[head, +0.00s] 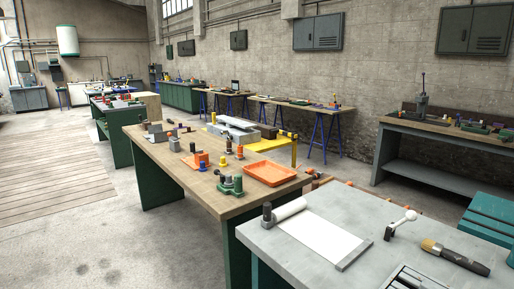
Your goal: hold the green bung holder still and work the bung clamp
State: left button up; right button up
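A small green holder (231,189) with grey upright cylinders stands near the front edge of the wooden-topped bench, left of an orange tray. It looks like the green bung holder, but it is small here and I cannot be certain. I cannot make out the bung clamp as a separate part or tell its position. Neither of my grippers is in the head view, and nothing is seen touching the green holder.
The orange tray (270,173) and a yellow post (294,151) stand nearby. A grey table (289,252) in front carries a white sheet (322,233), a ball-topped lever (402,222) and a brush (455,257). Open concrete floor (120,240) lies at left.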

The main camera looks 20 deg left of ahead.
aim_at(217, 172)
jog(key=i+j+z, duration=0.3)
jog(key=j, duration=0.35)
jog(key=j+z, duration=0.35)
jog(key=j, duration=0.25)
jog(key=j+z, duration=0.3)
jog(key=j, duration=0.4)
